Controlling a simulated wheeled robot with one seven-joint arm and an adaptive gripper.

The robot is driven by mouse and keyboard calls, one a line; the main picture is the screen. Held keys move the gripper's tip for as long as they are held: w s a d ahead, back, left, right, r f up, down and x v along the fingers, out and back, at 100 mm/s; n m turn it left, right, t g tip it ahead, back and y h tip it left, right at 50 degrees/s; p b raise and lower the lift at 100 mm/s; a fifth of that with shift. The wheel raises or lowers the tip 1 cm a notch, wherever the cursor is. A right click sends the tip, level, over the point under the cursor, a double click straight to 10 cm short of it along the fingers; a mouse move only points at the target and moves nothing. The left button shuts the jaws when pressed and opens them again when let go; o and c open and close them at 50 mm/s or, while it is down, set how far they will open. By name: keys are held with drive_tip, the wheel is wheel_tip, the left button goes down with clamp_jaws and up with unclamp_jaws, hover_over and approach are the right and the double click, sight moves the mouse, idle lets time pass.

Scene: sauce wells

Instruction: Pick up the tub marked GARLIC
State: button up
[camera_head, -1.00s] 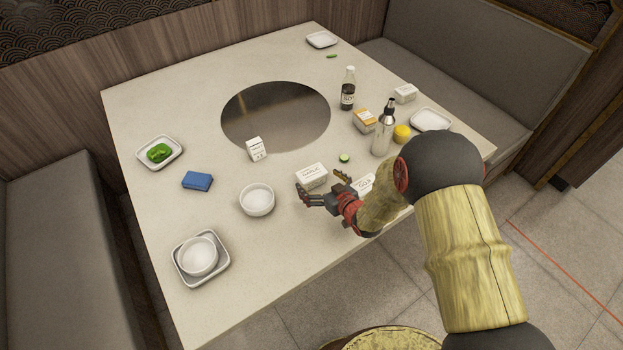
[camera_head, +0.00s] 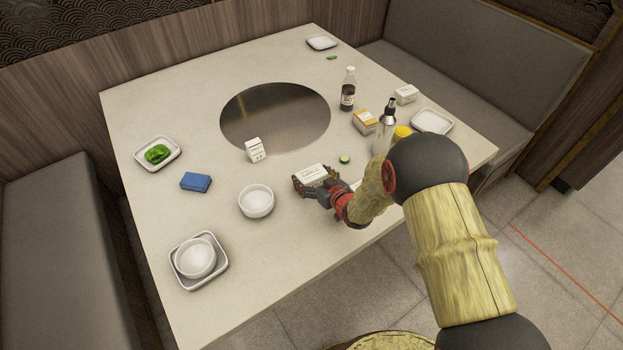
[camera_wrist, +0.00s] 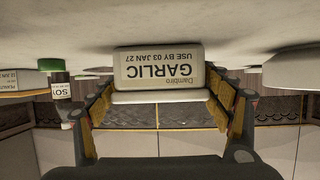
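The tub marked GARLIC (camera_head: 311,173) is white and sits on the table near its front edge. In the wrist view the tub (camera_wrist: 158,70) appears upside down, its label reading GARLIC and USE BY 03 JAN 27. My gripper (camera_head: 315,180) is low at the tub, with its fingers around the tub's sides. In the wrist view the gripper (camera_wrist: 162,98) has one finger on each side of the tub, with narrow gaps that seem to remain. Firm contact is not visible. The arm hides part of the table to the right of the tub.
A white bowl (camera_head: 256,201) stands left of the tub, and a small white carton (camera_head: 255,150) behind it. A cucumber slice (camera_head: 344,159) lies close on the right. A metal bottle (camera_head: 385,130), a yellow-labelled box (camera_head: 365,121) and a dark sauce bottle (camera_head: 348,90) stand farther right.

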drive_tip(key=c, duration=0.9)
drive_tip(key=shift+r, duration=0.15)
